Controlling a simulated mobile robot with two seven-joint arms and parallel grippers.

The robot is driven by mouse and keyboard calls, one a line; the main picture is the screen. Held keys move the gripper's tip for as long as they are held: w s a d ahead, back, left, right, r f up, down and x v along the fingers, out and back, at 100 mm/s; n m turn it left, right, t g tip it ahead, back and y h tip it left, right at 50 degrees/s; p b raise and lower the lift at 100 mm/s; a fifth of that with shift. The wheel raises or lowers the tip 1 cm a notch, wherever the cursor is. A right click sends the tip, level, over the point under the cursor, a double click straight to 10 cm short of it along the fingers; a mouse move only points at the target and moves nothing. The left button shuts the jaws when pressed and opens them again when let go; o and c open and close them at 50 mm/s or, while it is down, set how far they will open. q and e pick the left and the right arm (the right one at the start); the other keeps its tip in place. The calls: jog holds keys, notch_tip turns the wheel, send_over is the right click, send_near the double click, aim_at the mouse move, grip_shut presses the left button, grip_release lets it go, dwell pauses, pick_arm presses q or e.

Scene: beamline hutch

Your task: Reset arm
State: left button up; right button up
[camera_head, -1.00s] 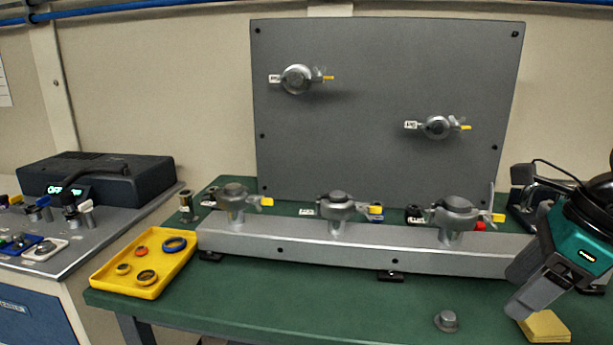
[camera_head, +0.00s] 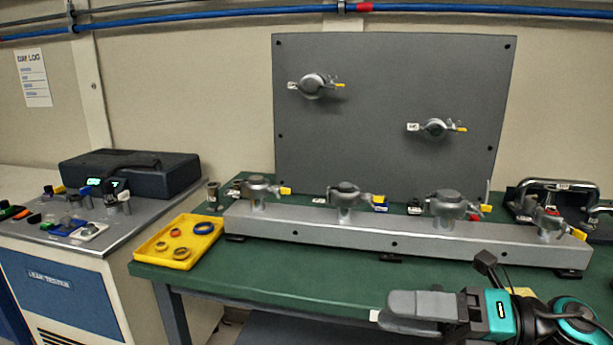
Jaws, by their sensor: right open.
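My right gripper (camera_head: 392,312) is low at the bottom right, in front of the green bench's front edge. Its grey fingers point left and its teal and black body lies behind them to the right. It is open, with nothing seen between its fingers, and appears clear of the objects on the bench. My left gripper is not in view.
A grey rail (camera_head: 330,229) with several clamped fittings runs along the green bench (camera_head: 300,269). A yellow tray (camera_head: 160,256) of rings sits at its left end. A grey panel (camera_head: 380,100) stands behind. The leak tester (camera_head: 50,285) is at left.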

jog(key=w+d+f+m+t+h+p, duration=0.15)
jog(key=f+m+t+h, duration=0.45)
jog(key=m, duration=0.7)
jog(key=w+d+f+m+t+h, duration=0.3)
jog(key=f+m+t, duration=0.45)
jog(key=m, duration=0.65)
jog(key=s+f+m+g+h, duration=0.6)
jog(key=s+f+m, duration=0.4)
jog(key=f, duration=0.7)
jog(key=s+h, duration=0.1)
jog(key=s, duration=0.2)
jog(key=shift+d+f, duration=0.3)
jog(key=shift+f, duration=0.05)
jog(key=shift+w, duration=0.1)
jog(key=shift+d+r, duration=0.1)
